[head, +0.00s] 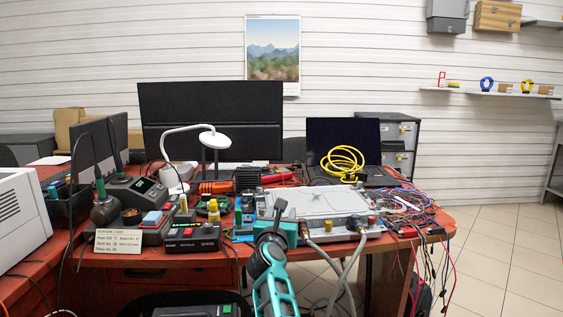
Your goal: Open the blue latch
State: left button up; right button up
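A flat grey-white metal unit (317,204) lies on the red-brown desk (125,258), with hose fittings along its front edge. A red-topped fitting (372,220) and a brass one (328,225) show there. Grey hoses (343,275) hang from the front. I cannot make out a blue latch; my teal and dark arm covers the unit's front left part. This arm rises from the bottom middle, and I take it for my right one. Its dark gripper (279,208) is at the unit's left side; whether its fingers are apart or it touches anything is unclear. My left gripper is not in view.
A control box with red knobs (190,240), a soldering station (137,190) and small tools crowd the desk's left. Tangled wires (405,205) cover the right end. Floor is clear at right.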

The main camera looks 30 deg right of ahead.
notch_tip(320, 180, up, 16)
jog(key=p, duration=0.6)
jog(key=shift+p, duration=0.35)
